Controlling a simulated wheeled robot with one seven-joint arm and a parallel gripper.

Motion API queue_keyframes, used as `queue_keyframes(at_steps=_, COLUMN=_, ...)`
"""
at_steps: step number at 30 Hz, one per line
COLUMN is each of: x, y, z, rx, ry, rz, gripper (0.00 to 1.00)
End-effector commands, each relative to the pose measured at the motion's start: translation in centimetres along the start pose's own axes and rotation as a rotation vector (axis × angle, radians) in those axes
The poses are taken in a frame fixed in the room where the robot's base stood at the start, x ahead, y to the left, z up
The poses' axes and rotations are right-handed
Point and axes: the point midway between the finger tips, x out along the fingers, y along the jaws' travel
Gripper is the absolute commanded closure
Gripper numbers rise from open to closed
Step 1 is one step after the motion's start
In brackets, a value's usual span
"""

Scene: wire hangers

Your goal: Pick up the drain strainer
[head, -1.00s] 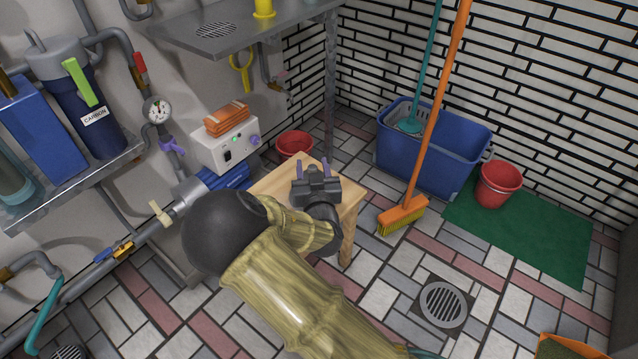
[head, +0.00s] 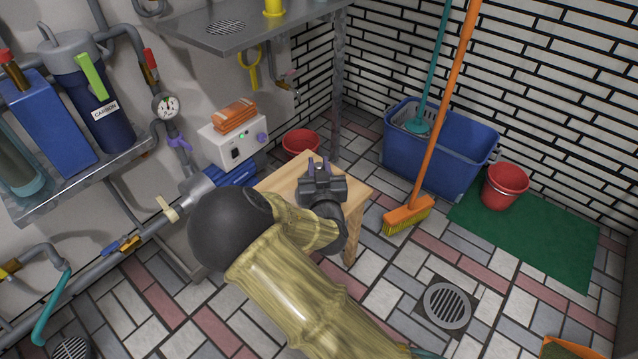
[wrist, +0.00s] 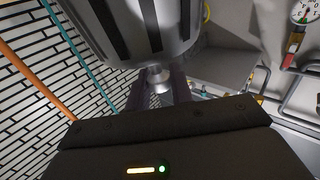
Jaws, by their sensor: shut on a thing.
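The drain strainer (wrist: 145,30) fills the top of the wrist view as a large silver metal body with dark slots. It has a small round knob at its lower end. My gripper (wrist: 158,84) has its two dark fingers closed on that knob.
A white box (head: 226,143) with orange cloths, a red bucket (head: 300,142) and a metal shelf (head: 245,25) lie near the stool. An orange broom (head: 408,213) leans on the blue tub (head: 440,155) to the right.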

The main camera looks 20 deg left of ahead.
Motion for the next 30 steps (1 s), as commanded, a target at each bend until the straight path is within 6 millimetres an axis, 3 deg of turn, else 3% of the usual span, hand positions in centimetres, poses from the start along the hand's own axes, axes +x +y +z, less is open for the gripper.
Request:
queue_keyframes(at_steps=8, x=0.0, y=0.1, z=-1.6, rx=0.002, ry=0.002, rz=0.001, gripper=1.0)
queue_keyframes(at_steps=21, x=0.0, y=0.0, z=-9.5, rx=0.002, ry=0.002, rz=0.001, gripper=1.0)
queue_keyframes(at_steps=30, x=0.0, y=0.0, z=-10.0, rx=0.0, ry=0.0, rz=0.0, gripper=1.0)
